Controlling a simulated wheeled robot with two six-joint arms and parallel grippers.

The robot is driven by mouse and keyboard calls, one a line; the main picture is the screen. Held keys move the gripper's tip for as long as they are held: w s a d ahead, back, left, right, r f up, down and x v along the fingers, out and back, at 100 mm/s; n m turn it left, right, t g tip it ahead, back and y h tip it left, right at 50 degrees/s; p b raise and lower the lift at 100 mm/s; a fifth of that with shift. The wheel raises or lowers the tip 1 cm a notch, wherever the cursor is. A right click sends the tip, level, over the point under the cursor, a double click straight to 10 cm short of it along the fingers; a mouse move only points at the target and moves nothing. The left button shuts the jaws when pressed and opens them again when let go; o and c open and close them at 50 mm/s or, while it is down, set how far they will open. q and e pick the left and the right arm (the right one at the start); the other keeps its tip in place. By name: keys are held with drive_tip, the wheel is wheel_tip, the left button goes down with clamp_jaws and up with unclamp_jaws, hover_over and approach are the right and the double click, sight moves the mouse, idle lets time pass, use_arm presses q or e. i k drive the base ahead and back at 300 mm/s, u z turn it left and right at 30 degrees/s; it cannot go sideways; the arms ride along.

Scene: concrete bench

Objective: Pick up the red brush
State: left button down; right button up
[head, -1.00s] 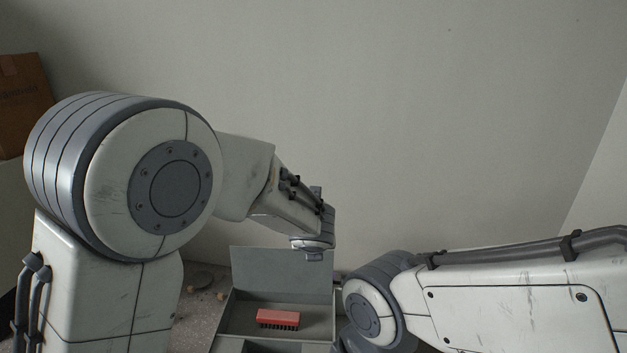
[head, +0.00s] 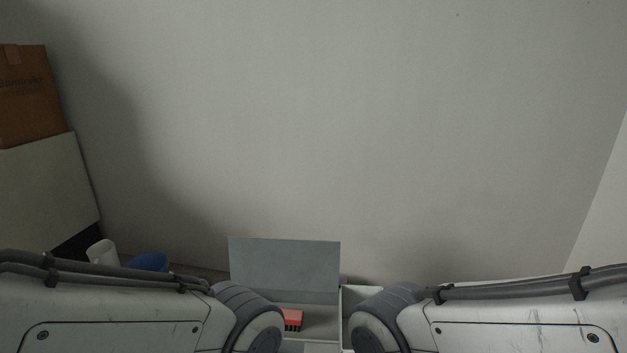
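The red brush (head: 292,319) has a red body with dark bristles below. It lies inside an open grey box (head: 285,262) at the bottom centre of the head view. My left forearm covers its left part. Neither gripper shows; only my two forearms are seen, one on each side of the box, and their ends run below the picture.
A white cup-like thing (head: 102,253) and a blue container (head: 149,262) stand at the left behind my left arm. A cardboard box (head: 35,95) sits on a pale block (head: 50,185) at far left. A bare wall (head: 350,130) closes the back.

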sight(293, 319)
drive_tip(key=u, duration=0.1)
drive_tip(key=k, duration=1.1)
drive_tip(key=u, duration=1.3)
drive_tip(key=i, duration=1.25)
drive_tip(key=z, duration=0.7)
